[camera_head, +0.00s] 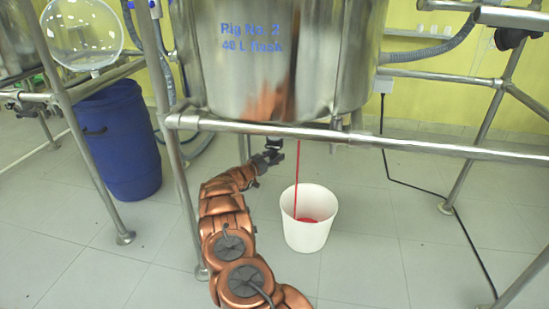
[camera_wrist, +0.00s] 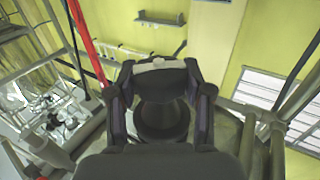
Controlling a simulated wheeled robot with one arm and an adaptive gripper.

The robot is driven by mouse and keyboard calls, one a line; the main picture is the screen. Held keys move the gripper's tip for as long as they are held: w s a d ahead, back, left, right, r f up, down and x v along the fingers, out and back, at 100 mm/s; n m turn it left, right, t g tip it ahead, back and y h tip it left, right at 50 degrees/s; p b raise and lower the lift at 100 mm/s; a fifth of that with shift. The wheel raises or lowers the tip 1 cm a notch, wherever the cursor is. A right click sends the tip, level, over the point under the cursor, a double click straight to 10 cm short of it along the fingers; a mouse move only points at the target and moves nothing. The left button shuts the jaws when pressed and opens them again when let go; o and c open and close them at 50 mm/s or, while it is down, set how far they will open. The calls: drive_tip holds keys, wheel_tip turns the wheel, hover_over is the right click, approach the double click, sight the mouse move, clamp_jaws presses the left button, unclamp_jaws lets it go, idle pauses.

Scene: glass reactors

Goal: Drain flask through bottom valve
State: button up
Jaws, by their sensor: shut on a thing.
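A steel vessel (camera_head: 275,50) marked "Rig No. 2 40 L" hangs in a pipe frame. A thin red stream (camera_head: 297,180) falls from under it into a white bucket (camera_head: 308,232) on the floor, where a small red pool shows. My gripper (camera_head: 273,155) is below the vessel's underside, left of the stream, shut on a dark valve handle (camera_head: 273,142). In the wrist view the fingers close around a dark round part (camera_wrist: 160,120), and the red stream (camera_wrist: 88,40) runs at the left. The valve body is mostly hidden.
A horizontal frame pipe (camera_head: 350,136) crosses in front of the vessel, above my arm. Frame legs (camera_head: 180,190) stand left and right. A blue drum (camera_head: 115,140) and a round glass flask (camera_head: 82,35) are at the left. A black cable (camera_head: 440,200) lies at the right.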

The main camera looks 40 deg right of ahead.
drive_tip(key=shift+r, duration=0.1)
drive_tip(key=o, duration=1.2)
drive_tip(key=shift+a, duration=0.1)
drive_tip(key=a, duration=1.1)
drive_tip(key=shift+s+a, duration=0.4)
